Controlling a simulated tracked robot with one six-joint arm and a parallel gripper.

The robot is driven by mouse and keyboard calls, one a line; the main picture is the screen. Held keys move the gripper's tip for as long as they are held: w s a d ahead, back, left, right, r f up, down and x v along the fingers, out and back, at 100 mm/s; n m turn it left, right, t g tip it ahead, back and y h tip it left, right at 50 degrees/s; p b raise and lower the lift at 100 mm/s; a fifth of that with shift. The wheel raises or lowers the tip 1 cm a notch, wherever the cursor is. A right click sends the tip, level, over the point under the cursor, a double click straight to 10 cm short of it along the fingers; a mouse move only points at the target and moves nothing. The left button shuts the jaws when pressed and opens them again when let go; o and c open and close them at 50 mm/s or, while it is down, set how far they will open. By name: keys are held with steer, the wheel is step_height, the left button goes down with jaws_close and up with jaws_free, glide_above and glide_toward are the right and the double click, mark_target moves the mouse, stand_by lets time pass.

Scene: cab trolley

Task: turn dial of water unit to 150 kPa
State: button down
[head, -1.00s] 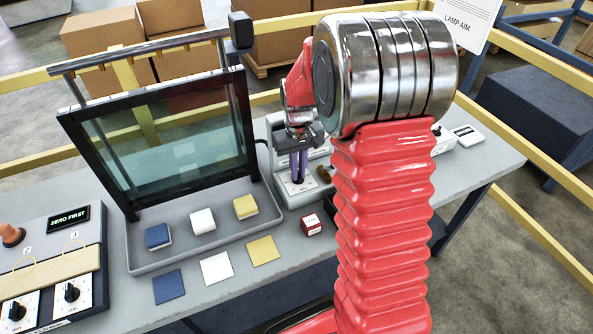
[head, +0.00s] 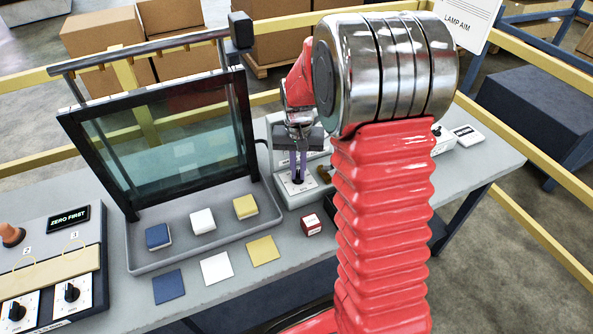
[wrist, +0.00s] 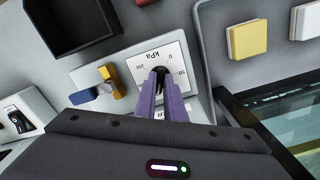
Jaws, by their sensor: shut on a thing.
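The water unit (head: 288,192) stands on the bench right of the glass panel. Its dial (wrist: 158,74) is a black knob on a white plate (wrist: 137,62) marked kPa, with 0, 50 and 250 legible in the wrist view. My gripper (wrist: 161,84) is shut on the dial, its purple fingers on either side of the knob. In the head view my gripper (head: 298,177) points down onto the plate, and the dial is mostly hidden between the fingers. The knob's pointer cannot be read.
A brass and blue valve handle (wrist: 108,82) sits close beside the dial plate. The framed glass panel (head: 165,135) stands to the left, above a tray (head: 140,262) with coloured blocks.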

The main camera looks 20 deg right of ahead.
mark_target(298, 173)
steer(key=c, duration=1.8)
jaws_free()
steer(key=shift+c, duration=0.2)
step_height(298, 173, up, 14)
steer(key=shift+f, duration=0.15)
steer(key=shift+w, duration=0.1)
